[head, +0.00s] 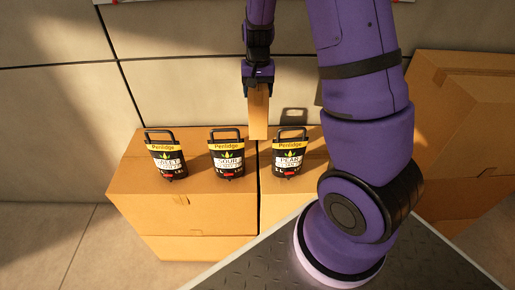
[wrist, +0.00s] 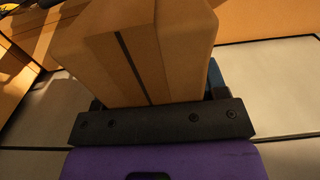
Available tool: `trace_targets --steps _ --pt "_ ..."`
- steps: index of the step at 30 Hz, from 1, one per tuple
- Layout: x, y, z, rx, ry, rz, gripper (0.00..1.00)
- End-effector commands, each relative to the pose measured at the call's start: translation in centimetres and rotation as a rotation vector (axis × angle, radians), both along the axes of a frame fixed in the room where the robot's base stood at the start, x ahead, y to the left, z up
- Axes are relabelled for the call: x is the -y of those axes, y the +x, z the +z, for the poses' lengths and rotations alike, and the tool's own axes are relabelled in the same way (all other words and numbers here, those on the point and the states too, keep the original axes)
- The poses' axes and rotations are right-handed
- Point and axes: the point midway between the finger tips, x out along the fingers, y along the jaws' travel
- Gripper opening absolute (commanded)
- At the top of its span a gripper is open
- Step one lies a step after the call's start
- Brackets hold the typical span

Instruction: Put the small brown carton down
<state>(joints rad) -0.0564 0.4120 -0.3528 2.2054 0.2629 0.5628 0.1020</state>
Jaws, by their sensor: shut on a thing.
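The small brown carton (head: 259,112) is a narrow tan box with a dark line down its side. My gripper (head: 257,88) is shut on its upper end and holds it upright, hanging down. In the head view the carton appears over the boxes, between two dark jugs; I cannot tell whether its lower end touches anything. In the wrist view the carton (wrist: 140,50) fills the middle, standing out from the dark gripper bar (wrist: 160,122). Its far end is near the top edge of that view.
Large cardboard boxes (head: 180,205) stand against a pale panel wall (head: 60,100). Black Penlidge jugs stand on top: one at left (head: 165,158), one in the middle (head: 226,160), one at right (head: 289,158). A bigger carton (head: 460,110) is at right. A dark bracket-like shape (head: 293,115) shows behind the right jug.

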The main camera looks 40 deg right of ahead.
Motion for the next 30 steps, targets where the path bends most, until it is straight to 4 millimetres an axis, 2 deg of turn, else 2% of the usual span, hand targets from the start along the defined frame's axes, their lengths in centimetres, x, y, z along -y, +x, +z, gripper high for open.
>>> trace_targets --steps 5,21,25,30 --pt "0.0 0.0 -2.2 -0.002 0.000 0.000 0.00" --pt "0.1 -0.1 -12.2 -0.001 0.000 -0.002 0.00" --pt "0.0 0.0 -13.5 0.001 -0.001 0.000 0.00" --pt "0.0 0.0 -14.2 0.001 -0.001 0.000 0.00"
